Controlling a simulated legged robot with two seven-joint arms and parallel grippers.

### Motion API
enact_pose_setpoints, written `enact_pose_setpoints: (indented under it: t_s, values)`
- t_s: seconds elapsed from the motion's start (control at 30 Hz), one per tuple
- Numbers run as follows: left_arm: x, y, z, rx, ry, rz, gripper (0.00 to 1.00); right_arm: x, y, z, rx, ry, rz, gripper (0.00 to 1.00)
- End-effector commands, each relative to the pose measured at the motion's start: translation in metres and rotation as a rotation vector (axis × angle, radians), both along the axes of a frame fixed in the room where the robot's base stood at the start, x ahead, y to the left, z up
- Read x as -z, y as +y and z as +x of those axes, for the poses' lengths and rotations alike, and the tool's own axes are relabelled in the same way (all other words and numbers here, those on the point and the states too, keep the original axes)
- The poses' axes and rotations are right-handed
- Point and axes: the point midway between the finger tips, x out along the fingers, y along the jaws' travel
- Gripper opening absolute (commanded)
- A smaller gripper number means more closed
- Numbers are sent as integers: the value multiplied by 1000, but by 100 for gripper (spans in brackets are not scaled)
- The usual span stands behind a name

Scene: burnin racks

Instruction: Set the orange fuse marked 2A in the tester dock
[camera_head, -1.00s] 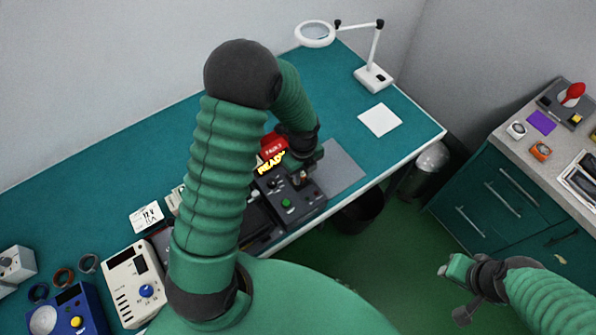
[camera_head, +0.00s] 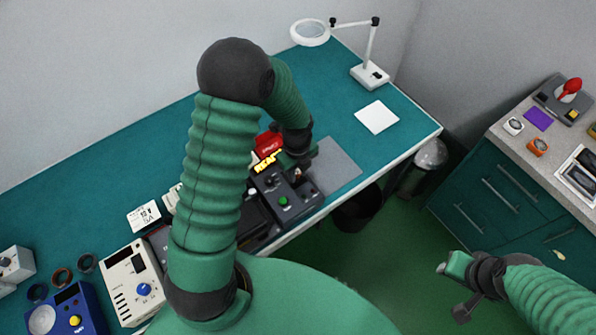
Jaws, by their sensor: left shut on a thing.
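My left gripper (camera_head: 297,162) is over the black tester (camera_head: 297,203), close to its top. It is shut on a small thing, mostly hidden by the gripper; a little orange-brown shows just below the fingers. I cannot read a marking on it or tell whether it touches the dock. The tester has a green button on top and a lit yellow sign (camera_head: 267,162) behind it. My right gripper (camera_head: 456,285) hangs over the floor at the lower right, away from the bench; its finger opening is unclear.
A red object (camera_head: 268,142) stands behind the sign. A grey mat (camera_head: 338,168), white sheet (camera_head: 377,117) and magnifier lamp (camera_head: 370,74) lie to the right. Meters (camera_head: 132,285) stand at left. A side counter (camera_head: 505,140) holds small items. A bin (camera_head: 357,208) is below the bench.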

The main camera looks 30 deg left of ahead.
Motion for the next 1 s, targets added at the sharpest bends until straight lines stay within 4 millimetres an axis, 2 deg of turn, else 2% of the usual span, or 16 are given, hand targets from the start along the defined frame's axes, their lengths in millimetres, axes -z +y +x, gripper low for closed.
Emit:
enact_pose_setpoints:
  t_s: [0.53, 1.0]
  values:
    - [7, 12, 0, -2, 0, -1, 0, 2, 0, 0, 0, 0, 0, 36]
    - [7, 12, 0, -1, 0, -1, 0, 2, 0, 0, 0, 0, 0, 36]
